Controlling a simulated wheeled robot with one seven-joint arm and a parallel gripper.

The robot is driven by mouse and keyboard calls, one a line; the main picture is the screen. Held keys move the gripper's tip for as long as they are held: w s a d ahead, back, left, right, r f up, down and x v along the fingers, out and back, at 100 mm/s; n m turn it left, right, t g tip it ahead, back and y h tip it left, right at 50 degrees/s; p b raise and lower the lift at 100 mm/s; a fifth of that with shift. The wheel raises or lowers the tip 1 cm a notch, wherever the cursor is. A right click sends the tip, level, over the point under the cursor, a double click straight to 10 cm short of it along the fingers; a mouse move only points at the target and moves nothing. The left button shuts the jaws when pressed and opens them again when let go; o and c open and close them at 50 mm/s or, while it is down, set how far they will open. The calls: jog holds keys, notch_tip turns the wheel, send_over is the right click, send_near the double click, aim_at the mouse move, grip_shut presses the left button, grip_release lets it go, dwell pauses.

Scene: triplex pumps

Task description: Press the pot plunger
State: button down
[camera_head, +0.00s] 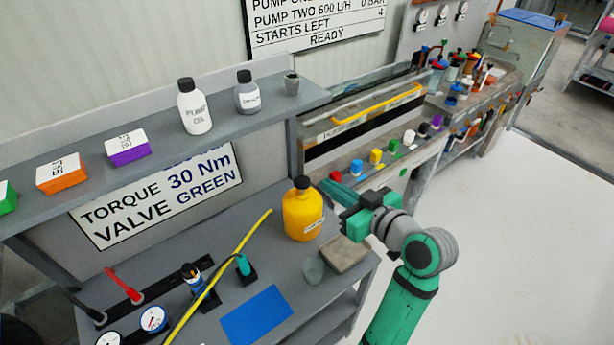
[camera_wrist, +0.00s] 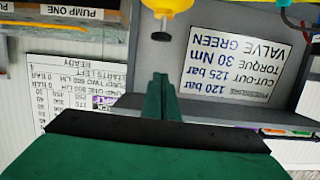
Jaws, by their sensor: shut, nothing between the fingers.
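The yellow pot (camera_head: 303,215) stands on the grey bench near its right end, with a small label on its side. A dark plunger (camera_head: 302,182) sits on its top. In the wrist view, which looks upside down, the yellow pot (camera_wrist: 167,5) is at the top edge and its plunger (camera_wrist: 162,30) points down the picture. My gripper (camera_head: 325,185) is right of the plunger in the head view, at about its height, and appears apart from it. In the wrist view my gripper (camera_wrist: 160,80) has its green fingers together and empty, in line with the plunger.
A grey-brown pad (camera_head: 345,254) and a clear cup (camera_head: 314,270) lie near the pot. A yellow rod (camera_head: 215,280), a blue mat (camera_head: 256,315) and gauges (camera_head: 153,318) are on the bench. A shelf with bottles (camera_head: 194,110) runs behind. White floor (camera_head: 500,240) is free at right.

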jog(key=shift+d+r, duration=0.1)
jog(key=shift+r, duration=0.2)
jog(key=shift+w, duration=0.1)
send_over(302, 182)
jog(key=f+v, duration=0.1)
jog(key=v, duration=0.2)
notch_tip(302, 182, down, 2)
jog(key=shift+w+f, duration=0.15)
jog(key=shift+f, duration=0.9)
jog(key=shift+w+f, duration=0.15)
jog(key=shift+f, duration=0.85)
